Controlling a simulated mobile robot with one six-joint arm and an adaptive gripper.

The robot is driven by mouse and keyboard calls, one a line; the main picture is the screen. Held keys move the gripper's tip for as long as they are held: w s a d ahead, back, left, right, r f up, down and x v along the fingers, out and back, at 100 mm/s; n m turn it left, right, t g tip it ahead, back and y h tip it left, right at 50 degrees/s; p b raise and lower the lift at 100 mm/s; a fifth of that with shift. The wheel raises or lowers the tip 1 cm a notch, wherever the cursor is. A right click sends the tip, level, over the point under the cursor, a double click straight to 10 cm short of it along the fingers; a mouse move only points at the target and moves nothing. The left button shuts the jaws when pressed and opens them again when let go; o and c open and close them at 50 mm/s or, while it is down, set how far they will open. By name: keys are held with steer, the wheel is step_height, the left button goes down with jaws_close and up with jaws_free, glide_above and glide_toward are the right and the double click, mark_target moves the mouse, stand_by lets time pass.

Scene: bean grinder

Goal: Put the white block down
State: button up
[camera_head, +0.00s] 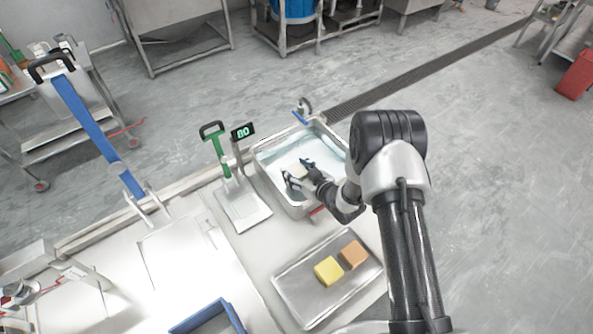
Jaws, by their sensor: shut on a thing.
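My gripper (298,172) is over the metal basin (262,157) at the middle of the head view, with its dark fingers pointing left. It is shut on the white block (299,169), a pale patch between the fingers. The block is small and partly hidden, and it blends with the pale inside of the basin. I cannot tell whether it touches the basin's bottom or hangs above it.
A metal tray (299,307) holds a yellow block (328,271) and an orange block (353,254). A scale (243,208) with a lit display (243,132) stands left of the basin, beside a green-handled tool (217,150). A blue-walled box (208,316) sits at the front.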

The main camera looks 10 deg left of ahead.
steer(key=shift+f+b, duration=0.4)
steer(key=shift+f, duration=0.05)
steer(key=shift+f, duration=0.15)
steer(key=o, duration=0.8)
steer(key=shift+s, duration=0.1)
steer(key=o, duration=0.5)
steer(key=shift+s+d+f, duration=0.1)
steer(key=shift+f, duration=0.15)
steer(key=shift+r, duration=0.35)
steer(key=p+v, duration=0.1)
steer(key=v, duration=0.5)
steer(key=r+p+v, duration=0.1)
steer(key=v, duration=0.5)
steer(key=shift+w+p, duration=0.2)
steer(key=shift+p, duration=0.15)
